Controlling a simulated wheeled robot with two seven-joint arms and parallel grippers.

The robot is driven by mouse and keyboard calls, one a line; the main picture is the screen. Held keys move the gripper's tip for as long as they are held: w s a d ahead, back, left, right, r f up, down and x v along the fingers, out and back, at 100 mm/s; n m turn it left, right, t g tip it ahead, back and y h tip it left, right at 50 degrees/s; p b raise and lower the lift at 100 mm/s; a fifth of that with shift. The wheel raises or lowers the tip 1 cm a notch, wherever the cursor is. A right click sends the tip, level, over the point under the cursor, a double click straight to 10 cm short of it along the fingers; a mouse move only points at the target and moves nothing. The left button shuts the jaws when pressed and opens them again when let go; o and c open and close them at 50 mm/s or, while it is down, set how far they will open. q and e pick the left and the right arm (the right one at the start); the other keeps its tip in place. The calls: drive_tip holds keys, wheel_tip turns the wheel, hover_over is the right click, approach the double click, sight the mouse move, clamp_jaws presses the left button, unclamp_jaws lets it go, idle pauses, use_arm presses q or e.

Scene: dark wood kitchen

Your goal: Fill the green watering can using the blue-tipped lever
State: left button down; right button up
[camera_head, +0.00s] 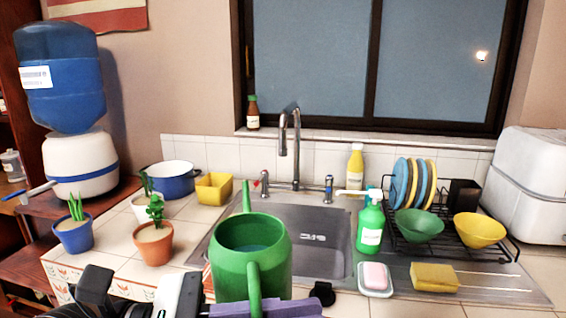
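The green watering can (225,275) is upright at the front, before the sink, with its spout up and away and its handle toward me. Its inside shows a bluish-grey surface; I cannot tell whether that is water. My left gripper (262,309), with purplish fingers, comes in from the lower left and is shut across the handle; the bottom edge cuts off part of it. The blue-tipped lever (328,186) stands right of the tap (291,135), a red-tipped lever (264,180) left of it. No stream shows under the spout. My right gripper is out of view.
The steel sink (322,240) is behind the can. Green soap bottle (370,225), pink soap dish (375,279), sponge (434,277) and dish rack (450,245) crowd the right. Potted plants (153,243) and a yellow pot (214,189) stand left. A black round item (322,293) lies by the can.

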use_arm(q)
drive_tip(key=a+f+n+t+y, duration=0.7)
drive_tip(key=a+f+n+y, duration=0.1)
drive_tip(key=a+y, duration=0.1)
drive_tip(key=w+a+f+n+t+y, duration=0.1)
drive_tip(key=a+f+n+t+y, duration=0.7)
drive_tip(key=a, duration=0.4)
drive_tip(key=shift+w+a+f+y, duration=0.3)
drive_tip(key=shift+f+y, duration=0.1)
drive_tip(key=shift+f, duration=0.15)
idle(1.4)
